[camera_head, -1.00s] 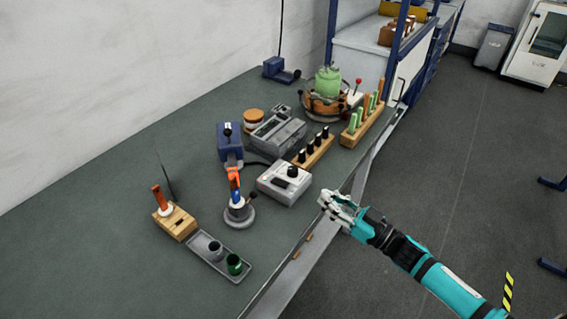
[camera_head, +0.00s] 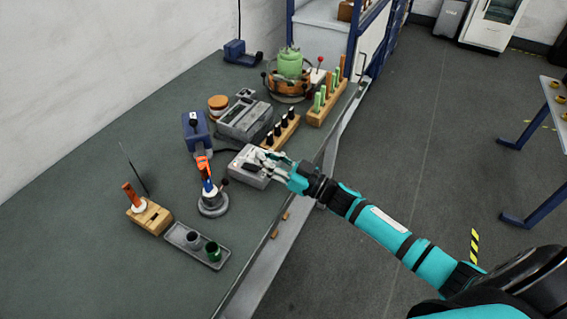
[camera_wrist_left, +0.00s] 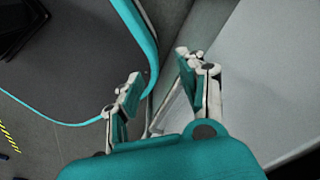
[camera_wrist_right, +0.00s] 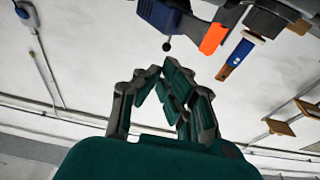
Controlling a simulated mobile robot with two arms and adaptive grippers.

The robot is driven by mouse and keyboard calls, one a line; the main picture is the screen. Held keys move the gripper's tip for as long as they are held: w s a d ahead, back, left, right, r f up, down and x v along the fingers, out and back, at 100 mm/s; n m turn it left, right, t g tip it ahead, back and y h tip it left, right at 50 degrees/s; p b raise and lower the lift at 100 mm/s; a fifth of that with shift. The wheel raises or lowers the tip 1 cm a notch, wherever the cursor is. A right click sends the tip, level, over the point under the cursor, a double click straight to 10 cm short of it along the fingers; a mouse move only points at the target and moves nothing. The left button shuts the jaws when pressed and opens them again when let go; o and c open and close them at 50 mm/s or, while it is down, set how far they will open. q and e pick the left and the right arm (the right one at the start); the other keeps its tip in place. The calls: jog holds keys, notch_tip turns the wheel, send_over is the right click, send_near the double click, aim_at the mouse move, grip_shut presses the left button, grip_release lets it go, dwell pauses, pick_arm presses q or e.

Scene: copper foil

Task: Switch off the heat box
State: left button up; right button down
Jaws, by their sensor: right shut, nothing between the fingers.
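The pale grey box that looks like the heat box (camera_head: 238,166) sits on the bench near its front edge. In the right wrist view the fingers (camera_wrist_right: 156,72) lean together, shut and empty, and the box cannot be made out there. My left gripper (camera_wrist_left: 158,68) shows only in the left wrist view, with its fingers apart and nothing between them.
Close by on the bench (camera_head: 110,265) stand a blue device (camera_head: 195,130) with an orange-tipped tool, a grey instrument (camera_head: 244,121), a rack of black-topped tools (camera_head: 281,131) and a tray with two cups (camera_head: 197,245). The bench's front left is clear.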

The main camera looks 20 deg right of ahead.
aim_at(265, 176)
jog(key=f, duration=0.2)
jog(key=shift+w+a+f, duration=0.25)
jog(key=shift+w+f, duration=0.15)
jog(key=shift+s+f, duration=0.1)
jog(key=shift+f, duration=0.4)
